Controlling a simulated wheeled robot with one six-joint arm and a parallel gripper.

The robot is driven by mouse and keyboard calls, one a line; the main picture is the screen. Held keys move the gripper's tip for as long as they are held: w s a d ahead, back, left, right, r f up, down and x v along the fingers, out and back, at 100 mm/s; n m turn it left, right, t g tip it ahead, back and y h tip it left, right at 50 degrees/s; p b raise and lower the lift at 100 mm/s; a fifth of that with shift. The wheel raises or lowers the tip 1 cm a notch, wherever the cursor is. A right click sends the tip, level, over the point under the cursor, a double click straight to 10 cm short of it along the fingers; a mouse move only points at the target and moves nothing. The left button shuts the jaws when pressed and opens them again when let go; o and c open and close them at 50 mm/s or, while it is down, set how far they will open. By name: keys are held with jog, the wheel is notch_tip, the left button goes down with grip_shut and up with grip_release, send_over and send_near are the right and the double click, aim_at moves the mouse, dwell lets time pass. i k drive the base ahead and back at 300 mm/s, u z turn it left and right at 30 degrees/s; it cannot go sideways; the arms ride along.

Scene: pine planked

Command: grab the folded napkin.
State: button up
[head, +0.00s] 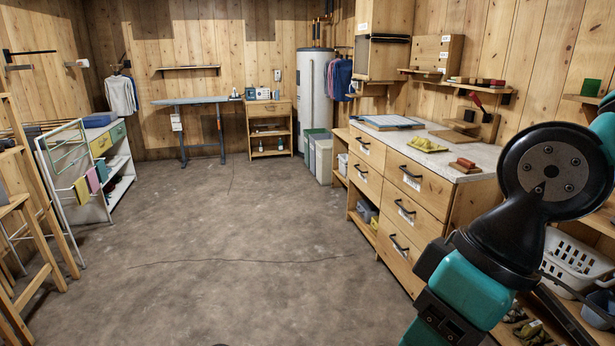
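I cannot pick out the folded napkin with certainty. A yellow cloth-like item (427,144) lies on the pale worktop of the wooden drawer unit at right of centre. It is too small to tell whether it is a folded napkin. Several small cloths, one of them a yellow cloth (81,190), hang on the white drying rack at the left. My arm fills the right foreground, well this side of the worktop. My gripper's fingers do not show, so I cannot see whether they are open or shut.
The drawer unit (388,193) stands along the right wall. A blue-edged board (388,122) and a small red-and-brown item (464,164) lie on its top. A white basket (575,258) is at lower right. The white drying rack (50,170) stands left. The concrete floor (225,245) is clear.

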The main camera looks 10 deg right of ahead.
aim_at(423, 144)
jog(key=z, duration=0.1)
jog(key=i, duration=2.1)
jog(key=z, duration=0.2)
jog(key=i, duration=1.7)
jog(key=z, duration=0.15)
